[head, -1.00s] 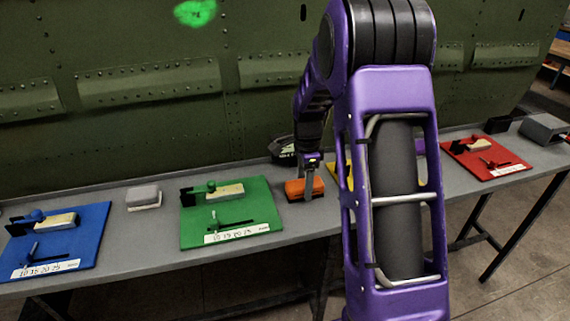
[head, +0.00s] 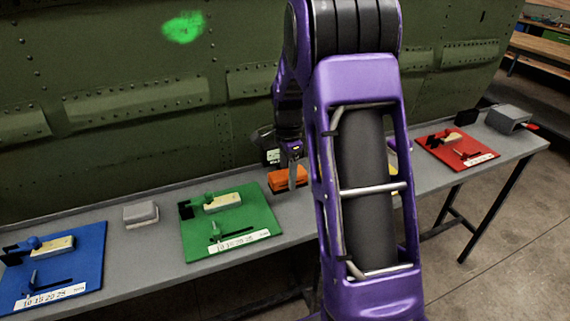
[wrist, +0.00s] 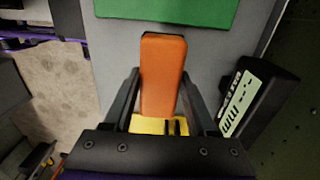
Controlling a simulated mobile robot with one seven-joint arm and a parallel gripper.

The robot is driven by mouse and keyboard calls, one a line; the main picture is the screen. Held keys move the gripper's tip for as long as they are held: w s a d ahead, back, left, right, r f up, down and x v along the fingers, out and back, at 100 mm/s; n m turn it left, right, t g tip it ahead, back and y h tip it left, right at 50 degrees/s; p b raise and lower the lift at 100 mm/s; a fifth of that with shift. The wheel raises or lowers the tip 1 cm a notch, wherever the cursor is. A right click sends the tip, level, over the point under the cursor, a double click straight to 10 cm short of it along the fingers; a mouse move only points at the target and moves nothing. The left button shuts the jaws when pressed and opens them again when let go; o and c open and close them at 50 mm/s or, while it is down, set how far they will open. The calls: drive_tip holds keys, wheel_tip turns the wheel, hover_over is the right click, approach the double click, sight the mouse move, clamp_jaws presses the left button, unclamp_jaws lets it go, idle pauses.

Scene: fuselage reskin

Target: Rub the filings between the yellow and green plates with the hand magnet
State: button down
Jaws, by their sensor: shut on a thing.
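The orange block (head: 287,178), which I take to be the hand magnet, is between my gripper's fingers (head: 293,172). In the wrist view the orange block (wrist: 162,75) stands out lengthwise between the two dark fingers (wrist: 162,100). The green plate (head: 262,222) lies left of it; its edge shows at the top of the wrist view (wrist: 165,12). The yellow plate (wrist: 148,126) shows partly below the block there. In the head view my arm hides most of the yellow plate. I cannot make out any filings, nor whether the block touches the bench.
A black box with a pale label (wrist: 255,100) stands close beside the block, toward the green panelled wall. The grey bench (head: 165,240) also bears a blue plate (head: 85,262), a grey block (head: 140,214), a red plate (head: 478,160) and a grey case (head: 508,120).

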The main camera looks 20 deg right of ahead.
drive_tip(key=shift+r+p, duration=0.55)
drive_tip(key=shift+r, duration=0.55)
